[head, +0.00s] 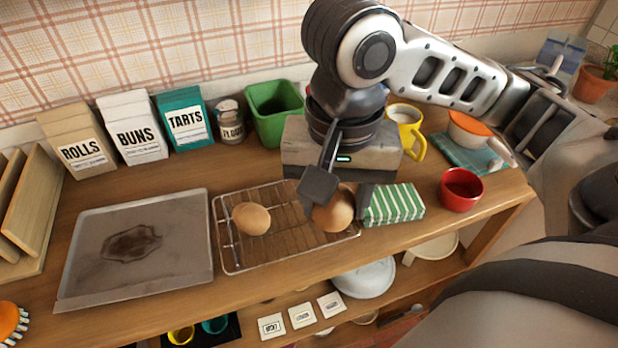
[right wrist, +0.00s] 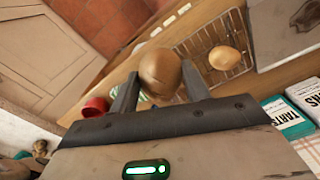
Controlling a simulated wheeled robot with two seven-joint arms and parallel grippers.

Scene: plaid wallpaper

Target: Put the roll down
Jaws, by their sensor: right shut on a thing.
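A brown bread roll (head: 333,212) is held between the two fingers of my right gripper (head: 338,200), over the right end of a wire cooling rack (head: 284,264). The held roll also shows in the right wrist view (right wrist: 160,74), with a finger on each side. I cannot tell whether its underside touches the rack. A second roll (head: 251,218) rests on the left part of the rack, and it also shows in the right wrist view (right wrist: 224,58). My left gripper is not in view.
A stained baking tray (head: 190,275) lies left of the rack. A green-striped packet (head: 395,204) and a red cup (head: 461,189) stand to the right. Boxes marked rolls (head: 80,143), buns (head: 133,128) and tarts (head: 184,118), and a green bin (head: 275,112), line the back.

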